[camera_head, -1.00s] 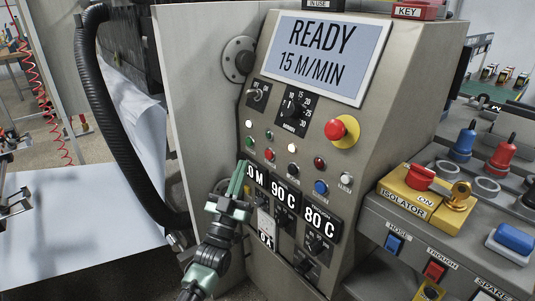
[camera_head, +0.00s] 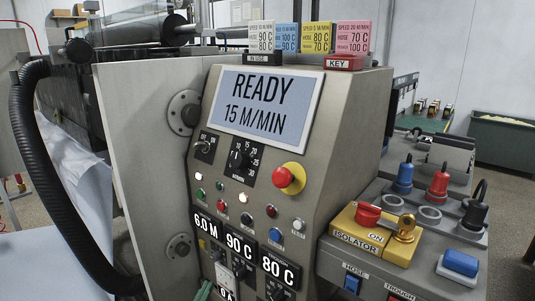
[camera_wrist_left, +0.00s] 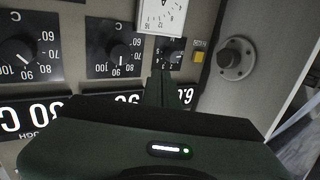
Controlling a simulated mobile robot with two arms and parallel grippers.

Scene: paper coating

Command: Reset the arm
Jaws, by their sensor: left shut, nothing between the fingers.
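My left gripper (camera_head: 203,291) shows only as green fingertips at the bottom edge of the head view, in front of the lower left of the control panel. In the left wrist view the fingers (camera_wrist_left: 160,90) are together and empty, in front of the panel with its dials and number displays. Whether they touch the panel cannot be told. The machine's screen (camera_head: 266,102) reads READY, 15 M/MIN. My right gripper is not in view.
A red emergency button (camera_head: 289,178) and small lamps and knobs stick out of the panel. A yellow isolator (camera_head: 358,237) with a red switch is at right. A black hose (camera_head: 38,170) curves down at left. Coloured cards (camera_head: 287,37) stand on top.

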